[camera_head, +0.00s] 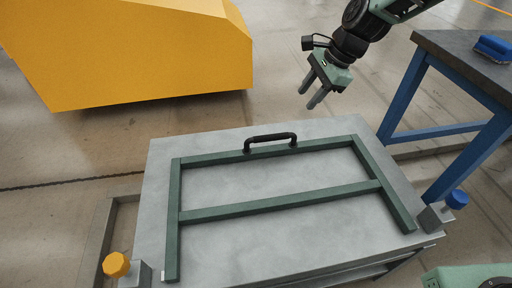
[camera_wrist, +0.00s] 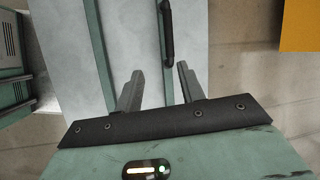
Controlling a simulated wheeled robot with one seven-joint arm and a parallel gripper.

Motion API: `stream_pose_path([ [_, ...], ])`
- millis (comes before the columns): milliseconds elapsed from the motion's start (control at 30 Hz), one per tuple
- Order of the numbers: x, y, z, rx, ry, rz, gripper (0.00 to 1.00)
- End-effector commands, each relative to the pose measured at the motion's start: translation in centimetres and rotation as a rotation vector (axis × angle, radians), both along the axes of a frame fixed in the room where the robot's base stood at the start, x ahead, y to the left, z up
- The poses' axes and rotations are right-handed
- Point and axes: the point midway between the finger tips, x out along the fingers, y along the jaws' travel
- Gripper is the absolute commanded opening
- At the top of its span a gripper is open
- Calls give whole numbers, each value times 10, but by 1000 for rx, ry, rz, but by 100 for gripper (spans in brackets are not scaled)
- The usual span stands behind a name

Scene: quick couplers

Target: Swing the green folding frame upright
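The green folding frame (camera_head: 275,209) lies flat on the grey metal table (camera_head: 255,260) in the head view. A black handle (camera_head: 270,138) stands on its far bar. In the wrist view, part of the frame (camera_wrist: 103,55) and the handle (camera_wrist: 167,32) show beyond the fingers. My gripper (camera_head: 313,97) is above and beyond the far edge of the table, up and right of the handle. Its two fingers point down and are apart with nothing between them; the gripper (camera_wrist: 158,85) is open, clear of the handle.
An orange knob (camera_head: 116,265) sits at the table's near left corner and a blue knob (camera_head: 457,199) at the right. A yellow block-shaped machine (camera_head: 135,50) stands at the back left. A blue-legged workbench (camera_head: 440,100) with a blue object (camera_head: 493,48) stands right. Open floor lies between.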

Motion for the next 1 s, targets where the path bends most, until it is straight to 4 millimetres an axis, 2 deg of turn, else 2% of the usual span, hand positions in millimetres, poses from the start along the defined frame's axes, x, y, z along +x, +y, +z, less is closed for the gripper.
stream_pose_path([
  [33,10,-5,-15,13,13,-50,39],
  [133,20,-9,-22,28,29,-109,39],
  [267,23,-7,-30,32,35,-126,39],
  [367,23,-1,-43,32,37,-124,39],
  [800,32,37,-126,31,35,-121,39],
  [1000,35,51,-158,30,35,-120,39],
])
